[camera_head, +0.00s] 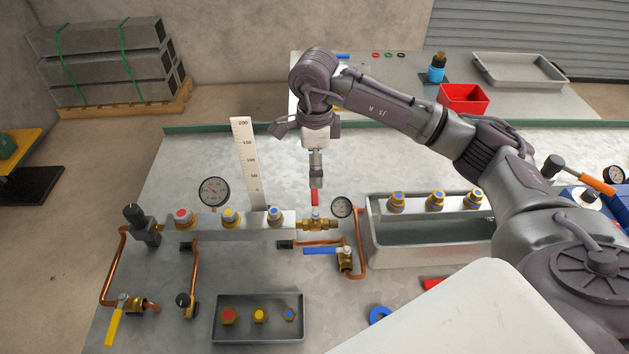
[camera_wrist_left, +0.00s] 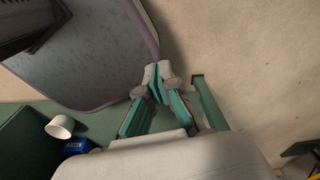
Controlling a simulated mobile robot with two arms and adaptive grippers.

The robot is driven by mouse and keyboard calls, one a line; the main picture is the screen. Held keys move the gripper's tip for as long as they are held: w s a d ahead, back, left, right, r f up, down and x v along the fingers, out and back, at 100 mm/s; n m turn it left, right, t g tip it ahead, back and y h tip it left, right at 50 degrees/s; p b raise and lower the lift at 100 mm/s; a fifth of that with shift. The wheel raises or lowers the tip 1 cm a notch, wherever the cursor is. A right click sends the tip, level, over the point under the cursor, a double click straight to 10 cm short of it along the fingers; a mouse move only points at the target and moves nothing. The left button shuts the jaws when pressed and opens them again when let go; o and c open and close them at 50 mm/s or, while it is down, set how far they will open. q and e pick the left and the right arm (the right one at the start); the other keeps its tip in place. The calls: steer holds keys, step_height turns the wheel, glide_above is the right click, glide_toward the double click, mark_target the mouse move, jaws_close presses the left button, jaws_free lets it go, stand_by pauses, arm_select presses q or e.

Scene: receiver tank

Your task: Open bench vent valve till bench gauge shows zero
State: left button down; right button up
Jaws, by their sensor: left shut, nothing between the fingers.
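My right arm comes in from the right in the head view. Its gripper (camera_head: 316,184) points down directly above the upright red lever (camera_head: 315,198) of a brass valve (camera_head: 317,224) at the manifold's right end. The fingers look close together, but I cannot tell whether they touch or hold the lever. A small round gauge (camera_head: 342,207) stands right of this valve and a larger gauge (camera_head: 213,191) stands behind the manifold (camera_head: 252,224); their needles are too small to read. My left gripper (camera_wrist_left: 157,88) shows only in the left wrist view, shut and empty, away from the valves.
A blue-handled valve (camera_head: 345,258) and copper pipe sit close in front. A yellow-handled valve (camera_head: 122,306) is at front left. A grey tray (camera_head: 217,334) holds several fittings. A larger bin (camera_head: 400,261) stands to the right. A white scale (camera_head: 244,165) rises behind the manifold.

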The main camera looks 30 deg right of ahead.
mark_target(315, 194)
step_height(315, 194, down, 6)
steer(key=shift+w+d+f+p, duration=0.1)
steer(key=shift+f+p, duration=0.15)
steer(key=shift+p, duration=0.55)
steer(key=shift+f, duration=0.75)
arm_select(q)
steer(key=shift+w+d+r, duration=0.2)
steer(key=shift+w+r, duration=0.7)
steer(key=shift+r, duration=0.3)
steer(key=shift+s, duration=0.15)
arm_select(e)
steer(key=shift+c, duration=0.3)
steer(key=c, duration=0.8)
steer(key=shift+s+r, duration=0.15)
steer(key=shift+s, duration=0.15)
steer(key=c, duration=0.8)
jaws_close()
arm_select(q)
steer(key=shift+s+f, duration=0.1)
steer(key=shift+s, duration=0.15)
arm_select(e)
steer(key=shift+w, duration=0.15)
steer(key=shift+f, duration=0.2)
